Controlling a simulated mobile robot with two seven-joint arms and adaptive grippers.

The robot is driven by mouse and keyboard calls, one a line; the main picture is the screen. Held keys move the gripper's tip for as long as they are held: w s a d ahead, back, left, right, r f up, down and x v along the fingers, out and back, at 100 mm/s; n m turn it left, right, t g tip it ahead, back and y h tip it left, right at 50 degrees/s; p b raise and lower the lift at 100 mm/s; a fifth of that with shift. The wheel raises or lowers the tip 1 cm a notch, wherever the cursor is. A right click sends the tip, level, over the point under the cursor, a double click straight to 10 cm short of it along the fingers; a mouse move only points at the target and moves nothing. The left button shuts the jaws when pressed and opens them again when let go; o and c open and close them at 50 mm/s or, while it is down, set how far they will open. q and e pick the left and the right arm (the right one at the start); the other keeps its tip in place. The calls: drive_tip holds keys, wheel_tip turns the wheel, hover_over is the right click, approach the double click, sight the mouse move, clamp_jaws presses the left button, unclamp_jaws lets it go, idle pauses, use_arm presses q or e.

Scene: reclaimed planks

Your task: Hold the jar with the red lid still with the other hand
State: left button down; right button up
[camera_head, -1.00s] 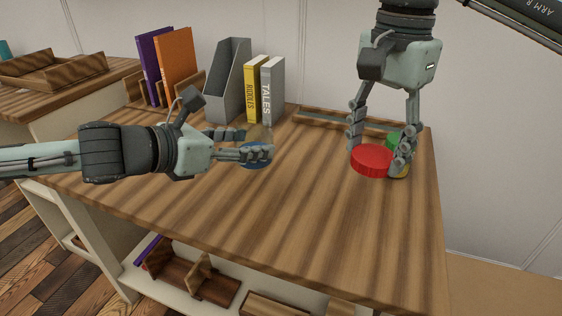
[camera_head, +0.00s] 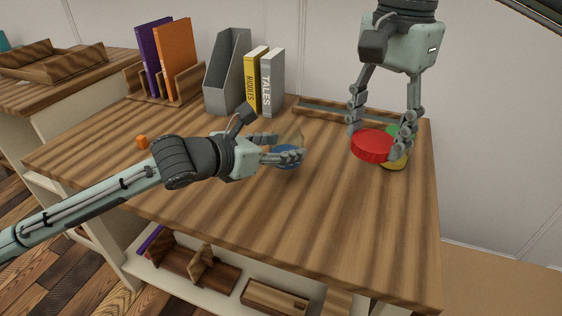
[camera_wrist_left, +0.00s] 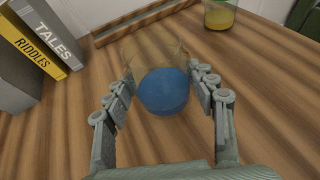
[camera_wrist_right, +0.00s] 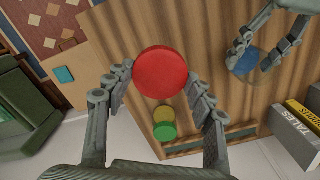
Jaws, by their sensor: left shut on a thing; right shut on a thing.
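A clear glass jar with blue contents (camera_head: 287,156) is between the fingers of my left gripper (camera_head: 284,152), which is shut on it. In the left wrist view the blue contents (camera_wrist_left: 163,92) show with glass around them and no red lid on the jar. My right gripper (camera_head: 381,141) is shut on the red lid (camera_head: 372,147). The lid also shows between the fingers in the right wrist view (camera_wrist_right: 161,73). No jar shows under the red lid in the head view; the two grippers are apart.
A jar with yellow contents (camera_head: 396,164) and a green lid (camera_head: 393,131) stands close behind the red lid, partly hidden. The front of the tabletop (camera_head: 300,220) is clear.

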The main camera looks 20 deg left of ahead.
use_arm(q)
drive_tip(key=shift+f+b, duration=0.45)
drive_tip(key=shift+f, duration=1.5)
drive_tip(key=shift+f, duration=0.15)
drive_tip(key=c, duration=0.5)
unclamp_jaws()
drive_tip(key=shift+c, duration=0.2)
